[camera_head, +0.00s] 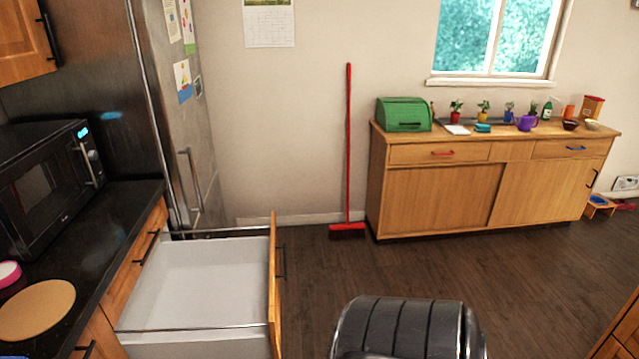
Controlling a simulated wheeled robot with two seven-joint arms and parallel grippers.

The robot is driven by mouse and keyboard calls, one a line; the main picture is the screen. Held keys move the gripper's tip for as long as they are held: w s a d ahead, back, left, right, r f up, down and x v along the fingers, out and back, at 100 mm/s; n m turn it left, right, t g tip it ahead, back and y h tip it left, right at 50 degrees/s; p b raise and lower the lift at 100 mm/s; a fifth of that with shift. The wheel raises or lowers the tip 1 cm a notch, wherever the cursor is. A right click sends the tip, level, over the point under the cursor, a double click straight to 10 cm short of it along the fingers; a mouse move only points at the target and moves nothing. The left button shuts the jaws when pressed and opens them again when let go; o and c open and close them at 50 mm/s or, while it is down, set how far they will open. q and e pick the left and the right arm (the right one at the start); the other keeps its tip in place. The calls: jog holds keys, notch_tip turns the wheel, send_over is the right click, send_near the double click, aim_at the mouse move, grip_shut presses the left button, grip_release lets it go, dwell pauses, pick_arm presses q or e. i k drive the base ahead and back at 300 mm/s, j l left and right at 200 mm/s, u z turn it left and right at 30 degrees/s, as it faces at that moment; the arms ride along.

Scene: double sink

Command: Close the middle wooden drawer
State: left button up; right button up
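A wooden drawer (274,290) stands pulled far out from the counter on the left, below the counter's top edge. Its wooden front faces right and carries a dark handle. Its white inside is empty, with thin metal rails along its sides. Its lower part is cut off by the picture's bottom edge. A closed wooden front (137,262) with a dark handle sits above it, under the countertop. I cannot see the fronts lower down. Neither of my grippers is in view.
A microwave (45,190) and a round board (37,310) are on the dark countertop. A steel fridge (180,120) stands behind the drawer. A red broom (348,150) leans by the wall, beside a sideboard (440,200). A dark ribbed shape is at bottom centre; floor beyond is clear.

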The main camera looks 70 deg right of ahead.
aim_at(220, 298)
jog(key=l+z, duration=0.2)
jog(key=z, duration=0.2)
jog(key=k+l+z, duration=0.1)
jog(key=z, duration=0.25)
jog(key=l+z, duration=0.25)
jog(key=z, duration=0.15)
jog(key=l+z, duration=0.2)
jog(key=z, duration=0.2)
jog(key=i+l, duration=0.1)
jog(key=l+u, duration=0.05)
